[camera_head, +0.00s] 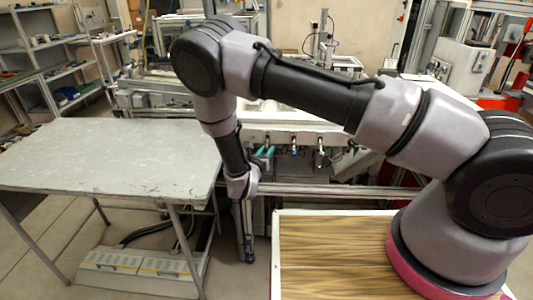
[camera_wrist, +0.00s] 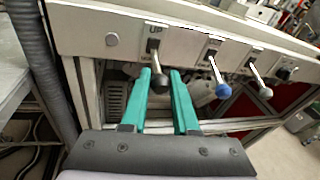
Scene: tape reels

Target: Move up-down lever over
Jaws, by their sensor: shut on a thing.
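The up-down lever (camera_wrist: 160,82) has a black knob and hangs from a white panel (camera_wrist: 105,40) under a label reading "UP". My gripper (camera_wrist: 161,72) has two teal fingers, one on each side of the black knob, and is shut on it. In the head view my gripper (camera_head: 264,151) is at the front of the panel, partly behind my arm. The lever's contact with the fingers is too small to make out there.
A grey hose (camera_wrist: 45,70) runs at the left. A grey table (camera_head: 100,155) is left of my arm.

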